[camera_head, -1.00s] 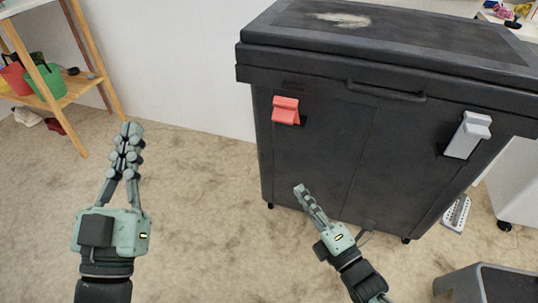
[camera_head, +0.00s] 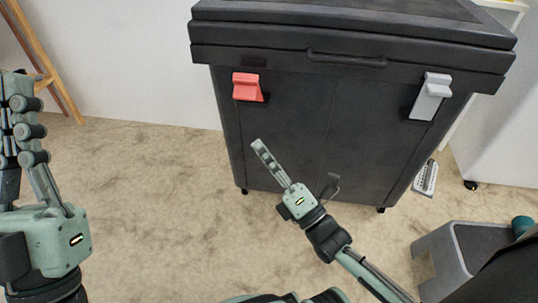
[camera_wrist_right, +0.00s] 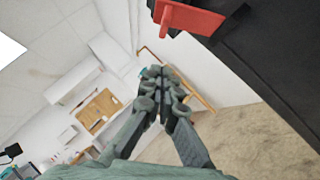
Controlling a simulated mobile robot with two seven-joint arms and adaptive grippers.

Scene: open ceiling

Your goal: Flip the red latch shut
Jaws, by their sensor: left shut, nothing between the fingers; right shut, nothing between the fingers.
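The red latch (camera_head: 247,87) is on the upper left of the black chest's front face, just below the lid, and sticks outward. It also shows at the top of the right wrist view (camera_wrist_right: 188,17). My right gripper (camera_head: 257,146) is shut and empty, in front of the chest, below and slightly right of the red latch and apart from it. In the right wrist view its closed fingers (camera_wrist_right: 163,80) point up below the latch. My left gripper (camera_head: 18,90) is shut and empty at the far left edge, away from the chest, its tips partly near the frame edge.
The black chest (camera_head: 300,130) has a closed lid with a handle (camera_head: 346,59). A grey latch (camera_head: 431,95) is on its right side. A grey bin (camera_head: 450,240) stands at the lower right. A wooden shelf (camera_head: 45,70) is at the upper left. The floor between is clear.

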